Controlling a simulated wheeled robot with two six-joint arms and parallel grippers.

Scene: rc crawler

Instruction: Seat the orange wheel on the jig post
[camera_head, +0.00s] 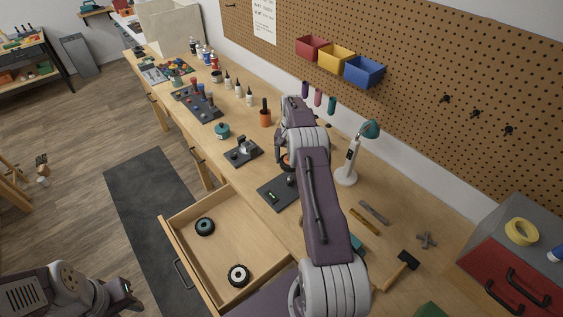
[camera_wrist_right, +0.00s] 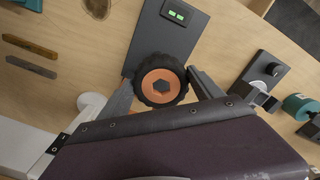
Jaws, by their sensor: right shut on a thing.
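The orange wheel (camera_wrist_right: 161,86) has a black tyre and a dark hexagonal centre. My right gripper (camera_wrist_right: 160,80) is shut on it, with one finger on each side of the tyre. In the right wrist view the wheel covers one end of the dark jig plate (camera_wrist_right: 165,40), which has a green-lit display. In the head view a bit of the wheel (camera_head: 285,161) shows beside my arm, above the plate (camera_head: 270,194). A grey knob, perhaps the post (camera_head: 291,180), stands on the plate, apart from the wheel. My left gripper (camera_head: 128,291) is low at the left, its jaws unclear.
An open drawer (camera_head: 257,237) holds a teal wheel (camera_head: 205,226) and a white wheel (camera_head: 238,275). A lamp (camera_head: 347,168) stands right of my right arm. A small dark fixture (camera_head: 243,151) lies left of the jig. A hammer (camera_head: 402,267) and other tools lie to the right.

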